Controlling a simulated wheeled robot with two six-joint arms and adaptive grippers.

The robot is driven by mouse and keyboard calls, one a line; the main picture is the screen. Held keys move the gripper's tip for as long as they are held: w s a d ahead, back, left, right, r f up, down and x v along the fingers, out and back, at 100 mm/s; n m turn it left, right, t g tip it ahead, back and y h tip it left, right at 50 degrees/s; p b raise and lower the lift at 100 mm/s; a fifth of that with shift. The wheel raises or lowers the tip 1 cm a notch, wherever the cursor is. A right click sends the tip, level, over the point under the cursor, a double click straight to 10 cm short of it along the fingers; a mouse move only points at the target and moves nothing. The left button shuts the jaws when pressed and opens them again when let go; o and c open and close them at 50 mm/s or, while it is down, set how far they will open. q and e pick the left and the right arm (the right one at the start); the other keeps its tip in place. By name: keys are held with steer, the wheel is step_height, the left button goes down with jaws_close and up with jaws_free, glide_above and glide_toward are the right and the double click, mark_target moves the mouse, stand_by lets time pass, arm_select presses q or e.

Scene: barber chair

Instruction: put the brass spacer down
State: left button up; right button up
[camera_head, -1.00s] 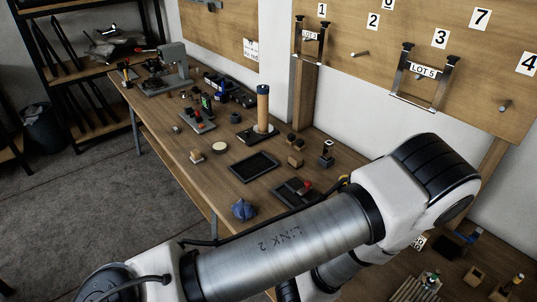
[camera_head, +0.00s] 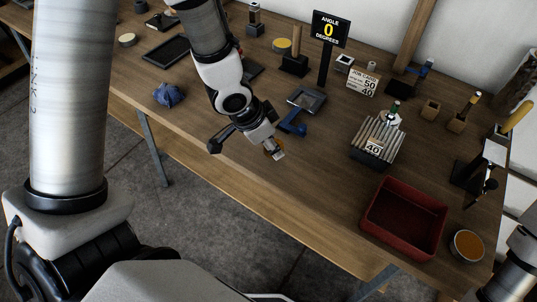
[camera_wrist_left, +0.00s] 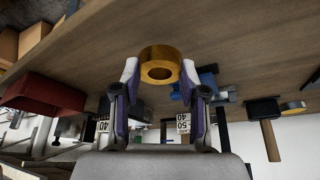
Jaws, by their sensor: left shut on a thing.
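The brass spacer (camera_wrist_left: 160,56) is a thick gold-coloured ring with a round hole. In the left wrist view it sits between the two fingers of my left gripper (camera_wrist_left: 160,76), which is shut on it. In the head view my left gripper (camera_head: 274,149) is over the front part of the wooden bench (camera_head: 225,165), and the spacer (camera_head: 268,147) is mostly hidden by the fingers. I cannot tell whether the spacer touches the bench top.
A blue tool (camera_head: 293,123) and a grey square tray (camera_head: 307,99) are close behind the gripper. A rack of grey rods (camera_head: 377,139) and a red bin (camera_head: 375,215) stand to the right. A blue crumpled cloth (camera_head: 167,94) lies left. Bench between gripper and bin is clear.

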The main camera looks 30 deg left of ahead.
arm_select(q)
steer(key=shift+w+a, duration=1)
steer(key=shift+w, duration=0.05)
step_height(320, 180, down, 3)
steer(key=shift+w+a+b, duration=0.1)
steer(key=shift+b, duration=1.05)
steer(key=shift+f, duration=0.35)
steer(key=shift+w+r, duration=0.1)
steer(key=shift+w, duration=0.05)
steer(key=shift+c, duration=0.5)
steer(key=o, duration=1.2)
steer(key=shift+o, duration=0.2)
steer(key=shift+r, duration=0.3)
steer(key=p+v, duration=0.1)
steer(key=v, duration=1)
steer(key=shift+s+r, duration=0.2)
steer(key=shift+r, duration=0.05)
